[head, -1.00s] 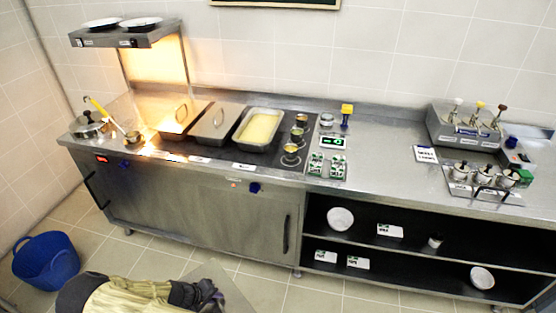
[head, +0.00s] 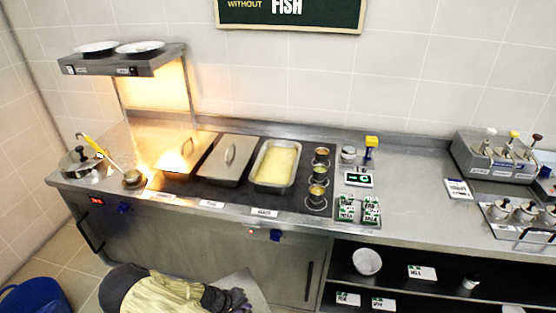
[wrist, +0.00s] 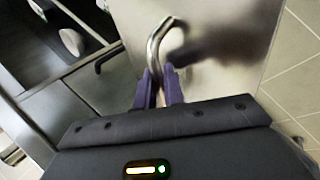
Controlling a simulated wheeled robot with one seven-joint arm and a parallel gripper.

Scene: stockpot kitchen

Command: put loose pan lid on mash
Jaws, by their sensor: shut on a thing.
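The loose pan lid is a flat steel plate; in the wrist view the lid (wrist: 228,35) fills the upper middle. My gripper (wrist: 159,80) is shut on its curved bar handle. In the head view the lid (head: 264,289) shows in part at the bottom edge, beside my gripper (head: 236,302), low in front of the counter. The mash (head: 277,164) is pale yellow and lies in an open rectangular steel pan (head: 255,182) on the counter, beyond and above the lid. Nothing covers the mash.
A lidded pan (head: 222,172) sits left of the mash, with another glowing under the heat lamp shelf (head: 122,68). Small pots (head: 317,193) stand close to its right. A ladle pot (head: 132,177) and a round lidded pot (head: 80,162) are at left. A blue tub (head: 38,298) is on the floor.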

